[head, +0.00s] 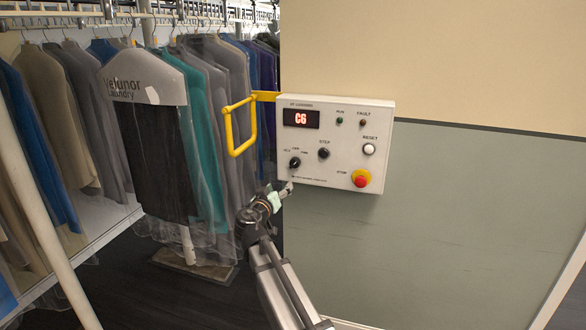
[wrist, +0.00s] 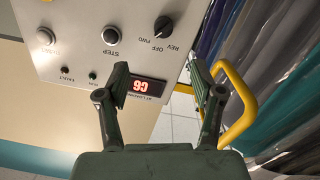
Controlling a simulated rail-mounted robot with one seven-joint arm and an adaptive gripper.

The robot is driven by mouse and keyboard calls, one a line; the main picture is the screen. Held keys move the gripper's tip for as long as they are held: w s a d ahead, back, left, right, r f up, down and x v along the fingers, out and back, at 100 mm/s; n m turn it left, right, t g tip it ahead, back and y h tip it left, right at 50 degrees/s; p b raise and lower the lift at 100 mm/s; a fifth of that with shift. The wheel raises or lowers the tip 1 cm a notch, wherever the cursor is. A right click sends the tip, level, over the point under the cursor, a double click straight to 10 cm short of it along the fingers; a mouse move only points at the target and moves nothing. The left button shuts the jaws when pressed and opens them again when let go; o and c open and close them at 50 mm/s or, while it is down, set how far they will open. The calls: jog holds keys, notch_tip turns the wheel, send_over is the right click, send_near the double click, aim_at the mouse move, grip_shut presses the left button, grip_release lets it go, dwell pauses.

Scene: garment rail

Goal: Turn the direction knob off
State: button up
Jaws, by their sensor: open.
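The direction knob (head: 295,163) is a black rotary knob at the lower left of the white control panel (head: 330,183). Labels for REV, OFF and FWD sit around it. It also shows in the wrist view (wrist: 163,27), where the panel appears upside down. My gripper (head: 288,188) is in front of the panel's lower left edge, below the knob. In the wrist view my gripper (wrist: 158,72) is open and empty, its fingers apart, with the knob beyond the fingertips.
The black STEP button (head: 323,153), white RESET button (head: 369,149) and red stop button (head: 361,178) share the panel. A red display (head: 301,118) reads C6. A yellow bar loop (head: 240,127) juts out left of the panel. Bagged garments (head: 150,130) hang at the left.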

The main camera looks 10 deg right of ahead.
jog(key=m+p, duration=0.1)
jog(key=p, duration=0.4)
send_near(293, 165)
jog(key=x, duration=0.9)
jog(key=shift+w+r, duration=0.1)
jog(key=shift+w+d, duration=0.25)
jog(key=shift+w, duration=0.1)
jog(key=c, duration=1.1)
